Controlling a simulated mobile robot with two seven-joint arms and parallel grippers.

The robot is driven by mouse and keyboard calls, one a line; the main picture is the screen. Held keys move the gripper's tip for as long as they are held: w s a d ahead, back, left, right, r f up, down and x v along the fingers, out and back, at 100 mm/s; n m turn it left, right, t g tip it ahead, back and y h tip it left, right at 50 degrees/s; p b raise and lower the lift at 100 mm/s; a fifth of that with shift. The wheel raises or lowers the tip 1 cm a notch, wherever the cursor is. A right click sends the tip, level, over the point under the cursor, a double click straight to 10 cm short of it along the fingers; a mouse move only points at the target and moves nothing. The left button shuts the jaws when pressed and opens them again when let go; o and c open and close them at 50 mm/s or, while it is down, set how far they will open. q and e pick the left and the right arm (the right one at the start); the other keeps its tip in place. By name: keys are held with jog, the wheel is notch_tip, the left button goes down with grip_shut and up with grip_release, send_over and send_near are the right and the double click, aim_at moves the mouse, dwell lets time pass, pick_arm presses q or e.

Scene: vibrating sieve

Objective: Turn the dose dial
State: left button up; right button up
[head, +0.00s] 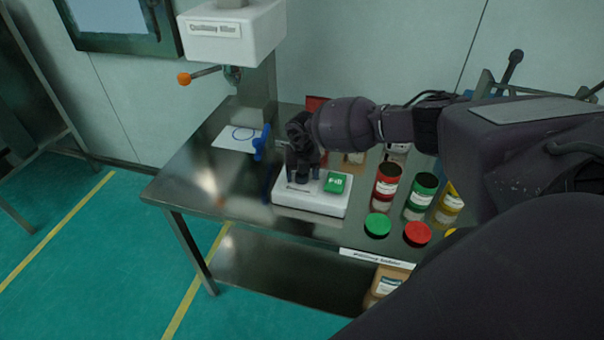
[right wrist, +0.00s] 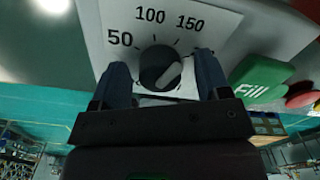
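The dose dial (right wrist: 160,68) is a round dark knob with a light pointer bar, on a white plate (right wrist: 118,18) marked 50, 100 and 150. The pointer bar slants toward the upper right in the right wrist view. The dial is on a white control box (head: 322,205) with a green Fill button (head: 336,183), also in the right wrist view (right wrist: 260,84). My right gripper (head: 303,176) points down over the dial. Its fingers (right wrist: 163,75) stand on either side of the knob with visible gaps, so it is open. My left gripper is not in view.
The control box stands on a steel table (head: 190,180). Right of it are red (head: 386,185), green (head: 422,195) and yellow (head: 449,203) labelled jars, with a green lid (head: 378,225) and a red lid (head: 417,233) in front. A white machine head (head: 232,35) stands behind left.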

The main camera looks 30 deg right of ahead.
notch_tip(320, 180, up, 11)
jog(key=shift+b, duration=0.35)
dwell(0.4)
jog(key=shift+f, duration=0.1)
dwell(0.4)
